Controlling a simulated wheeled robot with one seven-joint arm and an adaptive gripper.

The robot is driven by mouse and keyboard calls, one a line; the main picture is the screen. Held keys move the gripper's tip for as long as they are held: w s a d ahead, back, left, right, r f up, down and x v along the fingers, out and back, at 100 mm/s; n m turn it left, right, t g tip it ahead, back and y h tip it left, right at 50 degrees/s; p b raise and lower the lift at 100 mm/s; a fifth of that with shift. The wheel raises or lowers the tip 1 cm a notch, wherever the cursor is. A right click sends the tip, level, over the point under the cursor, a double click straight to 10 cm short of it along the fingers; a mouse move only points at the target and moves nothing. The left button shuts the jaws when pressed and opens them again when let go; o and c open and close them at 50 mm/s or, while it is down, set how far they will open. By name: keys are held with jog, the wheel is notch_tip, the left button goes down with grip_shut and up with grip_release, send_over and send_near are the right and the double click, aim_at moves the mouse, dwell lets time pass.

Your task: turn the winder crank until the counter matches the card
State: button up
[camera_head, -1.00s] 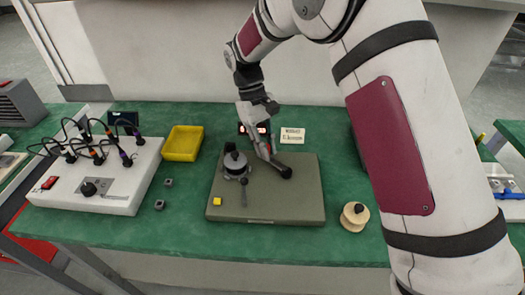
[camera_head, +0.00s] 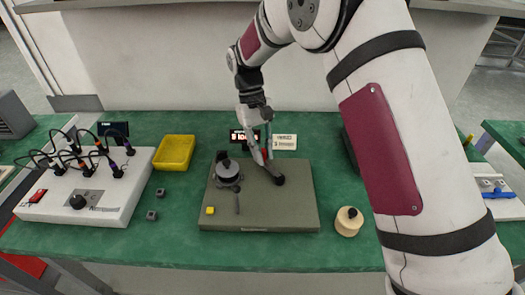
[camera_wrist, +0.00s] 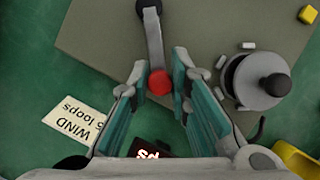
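The winder stands on a grey-green base plate (camera_head: 300,217). Its crank (camera_head: 279,180) is a grey arm with a dark pivot and a red knob (camera_wrist: 160,83) at its end. My gripper (camera_head: 263,155) reaches down over the knob; in the wrist view both fingertips (camera_wrist: 160,72) close in on either side of it, with little or no gap. The counter (camera_head: 240,136) glows behind my gripper, partly hidden, its digits not clearly readable. It also shows at the lower edge of the wrist view (camera_wrist: 150,153). The card (camera_head: 284,142) reads "WIND ... loops"; a finger partly covers it in the wrist view and its number is unclear.
A grey spool with a dark knob (camera_head: 228,170) and a yellow block (camera_head: 210,210) are on the plate's left. A yellow bin (camera_head: 173,152), small dark blocks (camera_head: 151,215) and a white cabled box (camera_head: 88,190) lie further left. A wooden spool (camera_head: 349,222) stands right of the plate.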

jog(key=shift+o, duration=1.4)
jog(key=shift+r, duration=0.15)
jog(key=v, duration=1.1)
jog(key=shift+w+r, duration=0.2)
jog(key=shift+r, duration=0.1)
